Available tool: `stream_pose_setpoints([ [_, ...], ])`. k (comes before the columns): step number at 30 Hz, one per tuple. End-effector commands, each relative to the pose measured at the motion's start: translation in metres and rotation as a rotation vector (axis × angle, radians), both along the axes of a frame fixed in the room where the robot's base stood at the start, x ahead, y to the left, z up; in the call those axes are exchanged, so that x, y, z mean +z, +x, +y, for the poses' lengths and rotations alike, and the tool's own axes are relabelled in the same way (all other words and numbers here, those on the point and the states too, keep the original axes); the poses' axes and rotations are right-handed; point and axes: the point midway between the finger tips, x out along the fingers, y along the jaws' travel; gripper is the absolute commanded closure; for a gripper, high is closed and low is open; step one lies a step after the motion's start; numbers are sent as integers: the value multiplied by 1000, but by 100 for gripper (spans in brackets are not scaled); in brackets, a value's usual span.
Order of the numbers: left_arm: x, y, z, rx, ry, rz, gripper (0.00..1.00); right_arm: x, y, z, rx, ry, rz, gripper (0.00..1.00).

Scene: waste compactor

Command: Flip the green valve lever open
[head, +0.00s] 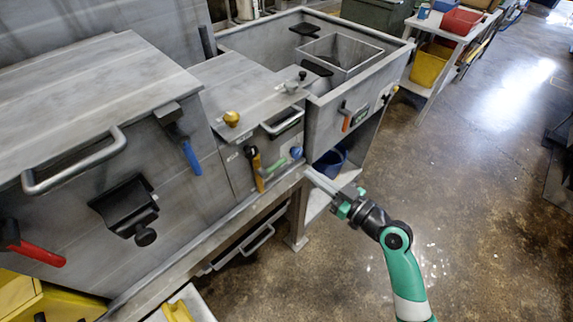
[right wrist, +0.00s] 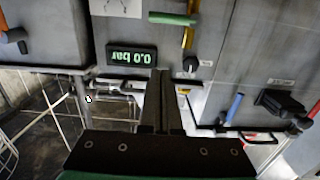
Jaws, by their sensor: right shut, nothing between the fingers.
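The green valve lever (head: 273,168) is on the front panel of the middle cabinet, beside an upright yellow lever (head: 256,170). In the right wrist view the green lever (right wrist: 172,18) lies roughly horizontal near the top edge, next to the yellow lever (right wrist: 188,38). My right gripper (head: 310,174) is shut and empty, in front of the panel and to the right of the green lever, apart from it. In the right wrist view its fingers (right wrist: 160,75) point toward the panel, below the green lever. My left gripper is not in view.
A pressure display (right wrist: 131,56) reads 0.0 bar. A blue knob (head: 296,152) and a metal handle (head: 283,121) are close to the lever. An orange lever (head: 346,121) is further right. A table edge (head: 215,240) runs below the panel. Open floor (head: 470,210) lies right.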

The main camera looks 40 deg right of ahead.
Motion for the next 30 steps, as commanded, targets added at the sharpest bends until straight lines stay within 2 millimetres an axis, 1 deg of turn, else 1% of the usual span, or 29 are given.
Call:
stream_pose_setpoints([
  [5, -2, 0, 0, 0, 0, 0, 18, -1, 25, 1, 4, -1, -2, 100],
  [15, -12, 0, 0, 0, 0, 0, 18, -5, 98, -1, 3, 0, -2, 100],
  [18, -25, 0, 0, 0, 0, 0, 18, -28, 100, -2, 1, 1, 2, 100],
  [21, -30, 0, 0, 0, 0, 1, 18, -39, 103, -2, 1, 1, 1, 100],
  [24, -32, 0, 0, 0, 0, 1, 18, -43, 104, -2, 1, 0, 0, 100],
  [30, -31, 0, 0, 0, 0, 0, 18, -44, 104, -2, 1, 0, -1, 100],
])
